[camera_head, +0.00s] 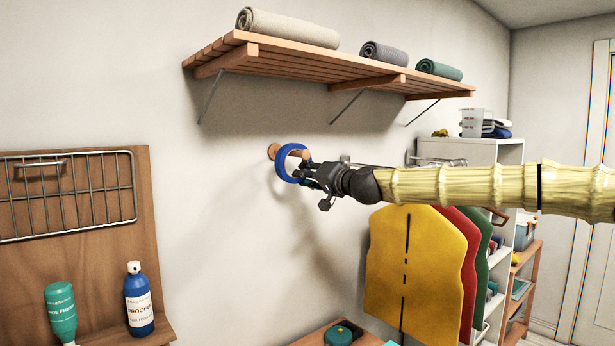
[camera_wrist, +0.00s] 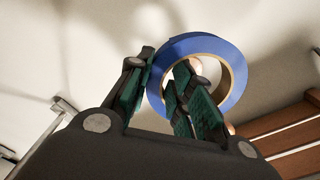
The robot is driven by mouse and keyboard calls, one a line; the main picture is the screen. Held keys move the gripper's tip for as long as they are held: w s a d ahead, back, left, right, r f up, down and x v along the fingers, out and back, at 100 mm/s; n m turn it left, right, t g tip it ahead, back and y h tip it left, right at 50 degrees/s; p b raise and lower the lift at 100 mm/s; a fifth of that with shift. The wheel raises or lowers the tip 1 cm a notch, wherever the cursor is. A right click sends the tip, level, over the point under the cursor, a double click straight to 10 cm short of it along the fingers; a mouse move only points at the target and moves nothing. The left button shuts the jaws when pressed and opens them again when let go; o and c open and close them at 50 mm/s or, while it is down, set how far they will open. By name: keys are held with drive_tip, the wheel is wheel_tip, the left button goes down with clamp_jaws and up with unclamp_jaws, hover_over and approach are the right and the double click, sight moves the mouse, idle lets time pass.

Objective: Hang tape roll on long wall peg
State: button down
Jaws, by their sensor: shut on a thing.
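A blue tape roll (camera_head: 284,172) is up by the wall, under the shelf. My gripper (camera_head: 308,172) is shut on its right side, and the wrist view shows the blue roll (camera_wrist: 240,75) with one finger outside it and the other through its hole. A wooden wall peg (camera_head: 273,151) shows at the upper left of the roll, partly hidden by it. In the wrist view a pale round end (camera_wrist: 196,66) shows inside the roll's hole, partly covered by a finger. The roll appears to be around or in front of the peg; I cannot tell how deep the peg goes in.
A slatted wooden shelf (camera_head: 330,73) with rolled towels (camera_head: 285,27) is above. Yellow, red and green boards (camera_head: 415,265) hang below right. A wire rack (camera_head: 70,195) and two bottles (camera_head: 138,300) are at the left. The wall below the roll is bare.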

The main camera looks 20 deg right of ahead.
idle(0.4)
drive_tip(key=c, duration=1.2)
unclamp_jaws()
drive_tip(key=shift+v, duration=6.05)
